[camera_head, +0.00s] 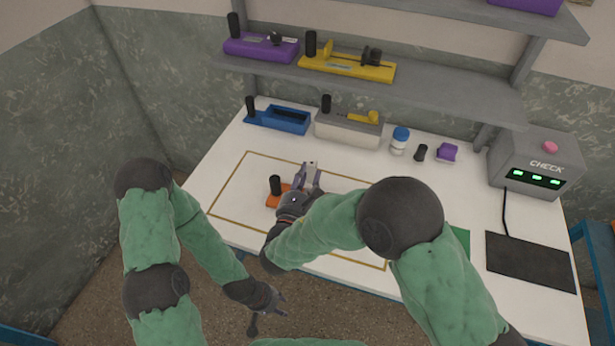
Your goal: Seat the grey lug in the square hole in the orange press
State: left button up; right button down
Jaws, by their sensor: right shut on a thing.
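The orange press (272,201), with a black upright handle, lies inside the yellow outline on the white table. It is partly hidden behind my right gripper, and its square hole cannot be made out. My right gripper (308,178) is above the table at the right end of the press. It is shut on a small light-grey piece, seemingly the grey lug (313,164), which shows at its fingertips. Whether the lug touches the press cannot be told. My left gripper (269,314) hangs empty off the table's front edge, its fingers apart.
Blue (279,121) and grey-white (348,130) tools stand at the table's back, beside a blue-capped jar (399,141), a black cylinder and a purple piece (447,152). The CHECK box (537,164) and a dark mat (530,262) are at right. A shelf (430,98) hangs above.

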jog(key=shift+f, duration=0.1)
jog(key=shift+f+b, duration=2.45)
jog(key=shift+f, duration=0.35)
jog(key=shift+f+b, duration=1)
jog(key=shift+f, duration=0.05)
jog(key=c, duration=0.8)
grip_release()
jog(key=shift+s, duration=0.1)
jog(key=shift+f, duration=0.15)
jog(key=shift+s+f, duration=0.1)
jog(key=shift+f, duration=0.1)
jog(key=shift+s+a, duration=0.1)
jog(key=shift+s, duration=0.15)
jog(key=v, duration=0.7)
jog(key=r+v, duration=0.1)
jog(key=v, duration=0.3)
